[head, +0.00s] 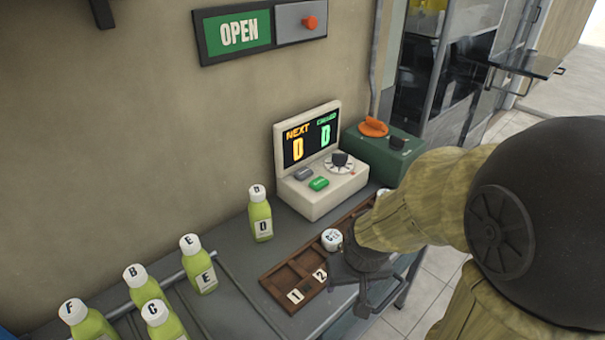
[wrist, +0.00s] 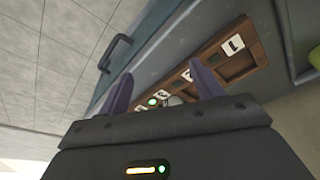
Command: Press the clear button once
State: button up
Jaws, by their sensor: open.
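The button labels are too small to read, so I cannot tell which one is clear. My gripper (head: 352,292) is open, low over the table's front edge by the wooden tray, in front of the console and apart from it. In the wrist view its two fingers (wrist: 165,88) are spread, and the console does not show.
A wooden numbered tray (head: 275,280) lies before the console, with a white-capped item (head: 332,239) in it. Bottle D (head: 260,215) stands left of the console; several lettered bottles stand further left. A green box (head: 383,155) with an orange knob is to the right.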

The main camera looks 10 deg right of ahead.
grip_shut()
dwell(1.5)
